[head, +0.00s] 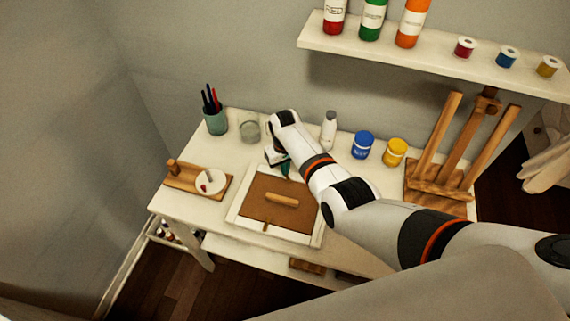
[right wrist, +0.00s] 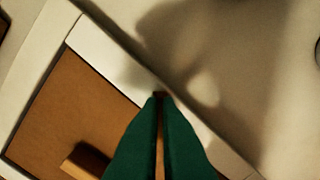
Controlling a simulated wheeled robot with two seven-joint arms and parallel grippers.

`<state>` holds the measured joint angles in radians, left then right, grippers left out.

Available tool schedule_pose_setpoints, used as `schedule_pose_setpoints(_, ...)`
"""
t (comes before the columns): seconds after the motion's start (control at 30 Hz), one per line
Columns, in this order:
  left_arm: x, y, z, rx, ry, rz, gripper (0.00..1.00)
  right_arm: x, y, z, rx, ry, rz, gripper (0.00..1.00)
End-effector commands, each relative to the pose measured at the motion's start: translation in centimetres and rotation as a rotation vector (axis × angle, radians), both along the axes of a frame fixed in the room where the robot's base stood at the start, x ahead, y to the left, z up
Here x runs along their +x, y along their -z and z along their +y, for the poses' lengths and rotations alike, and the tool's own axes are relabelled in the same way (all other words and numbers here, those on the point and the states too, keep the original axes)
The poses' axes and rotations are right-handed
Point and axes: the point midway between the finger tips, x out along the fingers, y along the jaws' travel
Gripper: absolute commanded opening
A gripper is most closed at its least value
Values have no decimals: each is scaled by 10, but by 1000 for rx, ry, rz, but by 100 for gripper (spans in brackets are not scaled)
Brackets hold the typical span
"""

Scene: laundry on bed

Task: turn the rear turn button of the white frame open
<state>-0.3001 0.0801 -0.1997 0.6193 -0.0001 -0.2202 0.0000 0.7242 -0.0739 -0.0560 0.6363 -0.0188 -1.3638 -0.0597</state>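The white frame (head: 234,212) lies flat on the white table, with a brown back panel (head: 257,206) that carries a wooden handle (head: 282,199). A small front turn button (head: 266,227) shows at its near rail. My right gripper (head: 287,172) reaches down to the far rail. In the right wrist view, its green fingers (right wrist: 160,97) are nearly together over the white rail (right wrist: 112,58). A small dark brown piece, the rear turn button (right wrist: 160,94), shows between the fingertips; most of it is hidden. My left gripper is not in view.
A wooden tray (head: 181,177) with a white dish is left of the frame. A pen cup (head: 215,122), a glass jar (head: 250,130), a white bottle (head: 328,130), blue (head: 363,145) and yellow (head: 395,152) pots stand behind. A wooden easel (head: 440,186) stands right.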

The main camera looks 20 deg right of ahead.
Motion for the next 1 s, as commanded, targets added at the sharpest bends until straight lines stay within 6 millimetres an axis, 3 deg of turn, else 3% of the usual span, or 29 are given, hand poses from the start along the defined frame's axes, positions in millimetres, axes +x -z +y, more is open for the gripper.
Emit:
schedule_pose_setpoints(0.6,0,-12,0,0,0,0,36,1,-1,0,1,-567,-2,0)
schedule_pose_setpoints(1.0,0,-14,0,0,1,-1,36,1,-1,0,0,-788,-1,0)
